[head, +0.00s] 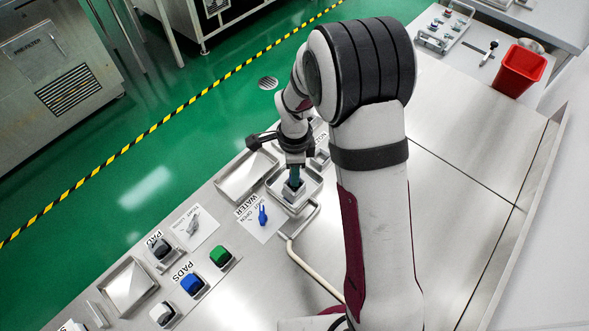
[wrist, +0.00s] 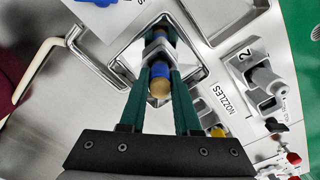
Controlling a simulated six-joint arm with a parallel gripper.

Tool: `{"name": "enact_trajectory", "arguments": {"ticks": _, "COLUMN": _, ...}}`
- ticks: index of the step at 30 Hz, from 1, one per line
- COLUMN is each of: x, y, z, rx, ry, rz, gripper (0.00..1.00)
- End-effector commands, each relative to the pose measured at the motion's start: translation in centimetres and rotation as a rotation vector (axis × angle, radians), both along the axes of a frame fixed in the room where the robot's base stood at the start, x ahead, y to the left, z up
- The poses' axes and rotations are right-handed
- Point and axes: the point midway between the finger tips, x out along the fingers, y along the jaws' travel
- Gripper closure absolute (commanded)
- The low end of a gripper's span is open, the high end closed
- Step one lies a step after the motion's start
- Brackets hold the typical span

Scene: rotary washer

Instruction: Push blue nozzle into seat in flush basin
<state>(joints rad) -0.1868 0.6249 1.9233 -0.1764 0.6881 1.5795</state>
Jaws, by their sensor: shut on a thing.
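My gripper (head: 294,174) is over the flush basin (head: 313,186), its fingers pointing down at the pale seat block inside. In the wrist view its two green fingers (wrist: 160,48) are closed around the blue nozzle (wrist: 158,73), whose rounded tan end faces the camera. The basin's metal rim (wrist: 118,66) surrounds the fingertips there. Grey seat parts show between the fingers by the nozzle. The nozzle's lower end is hidden, so I cannot tell how deep it sits. In the head view the fingers hide the nozzle.
A blue valve handle (head: 263,215) stands beside the basin. A bent metal pipe (head: 312,268) runs along the near side. A nozzle rack with a yellow nozzle (wrist: 218,132) and a grey fitting (wrist: 268,82) are close on the right in the wrist view. An empty tray (head: 246,176) lies left.

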Motion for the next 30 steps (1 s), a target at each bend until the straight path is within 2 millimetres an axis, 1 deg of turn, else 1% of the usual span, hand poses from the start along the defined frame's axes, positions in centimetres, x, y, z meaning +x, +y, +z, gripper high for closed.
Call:
{"name": "enact_trajectory", "arguments": {"ticks": 21, "x": 0.01, "y": 0.0, "z": -1.03, "rx": 0.0, "ry": 0.0, "rz": 0.0, "gripper": 1.0}}
{"name": "enact_trajectory", "arguments": {"ticks": 26, "x": 0.01, "y": 0.0, "z": -1.01, "rx": 0.0, "ry": 0.0, "rz": 0.0, "gripper": 1.0}}
{"name": "enact_trajectory", "arguments": {"ticks": 27, "x": 0.01, "y": 0.0, "z": -1.01, "rx": 0.0, "ry": 0.0, "rz": 0.0, "gripper": 0.67}}
{"name": "enact_trajectory", "arguments": {"ticks": 29, "x": 0.01, "y": 0.0, "z": -1.01, "rx": 0.0, "ry": 0.0, "rz": 0.0, "gripper": 0.56}}
{"name": "enact_trajectory", "arguments": {"ticks": 30, "x": 0.01, "y": 0.0, "z": -1.0, "rx": 0.0, "ry": 0.0, "rz": 0.0, "gripper": 0.49}}
